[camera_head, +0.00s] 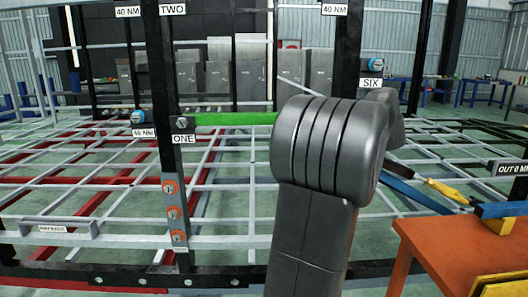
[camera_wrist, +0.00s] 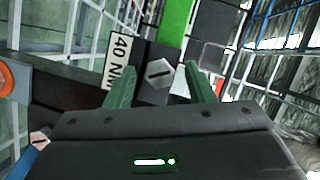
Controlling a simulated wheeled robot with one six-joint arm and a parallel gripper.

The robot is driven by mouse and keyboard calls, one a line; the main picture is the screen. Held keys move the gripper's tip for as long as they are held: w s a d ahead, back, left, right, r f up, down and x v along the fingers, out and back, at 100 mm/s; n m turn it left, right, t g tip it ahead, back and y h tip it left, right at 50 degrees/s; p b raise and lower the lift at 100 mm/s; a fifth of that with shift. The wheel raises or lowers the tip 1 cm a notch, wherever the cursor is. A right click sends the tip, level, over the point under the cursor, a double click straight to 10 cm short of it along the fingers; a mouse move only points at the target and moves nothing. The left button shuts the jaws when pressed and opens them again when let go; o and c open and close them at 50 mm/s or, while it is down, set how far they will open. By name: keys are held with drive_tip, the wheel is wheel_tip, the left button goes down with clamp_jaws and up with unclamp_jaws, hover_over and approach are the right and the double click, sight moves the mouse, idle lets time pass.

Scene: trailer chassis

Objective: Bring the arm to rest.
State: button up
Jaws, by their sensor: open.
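My gripper (camera_wrist: 160,70) shows in the wrist view with its two green fingers spread apart and nothing held between them. A slotted hex bolt head (camera_wrist: 159,74) appears in the gap between the fingers; I cannot tell how far beyond the fingertips it is. A green strip (camera_wrist: 175,22) runs up from near the bolt, beside a 40 NM label (camera_wrist: 121,60). In the head view my grey arm (camera_head: 325,150) fills the centre right and hides my gripper. The green strip (camera_head: 235,118) runs from the ONE bolt (camera_head: 183,123) to behind my arm.
Black upright posts (camera_head: 160,60) stand at left and centre, one with orange round parts (camera_head: 172,213). A white and red frame lattice (camera_head: 90,185) spreads behind. An orange table (camera_head: 465,245) stands at lower right, with a yellow-handled tool (camera_head: 446,190) near it.

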drive_tip(key=shift+a+r+n+g+h+p, duration=0.2)
drive_tip(key=shift+n+h+p, duration=0.85)
drive_tip(key=shift+n, duration=0.95)
drive_tip(key=shift+a+f+n+g+h+p, duration=0.1)
drive_tip(key=shift+n+g+h+p, duration=0.35)
drive_tip(key=shift+n+h, duration=1.25)
drive_tip(key=shift+a+r+n+g+h+p, duration=0.1)
drive_tip(key=shift+n+h+p, duration=0.85)
drive_tip(key=shift+n, duration=1.35)
drive_tip(key=shift+f, duration=0.1)
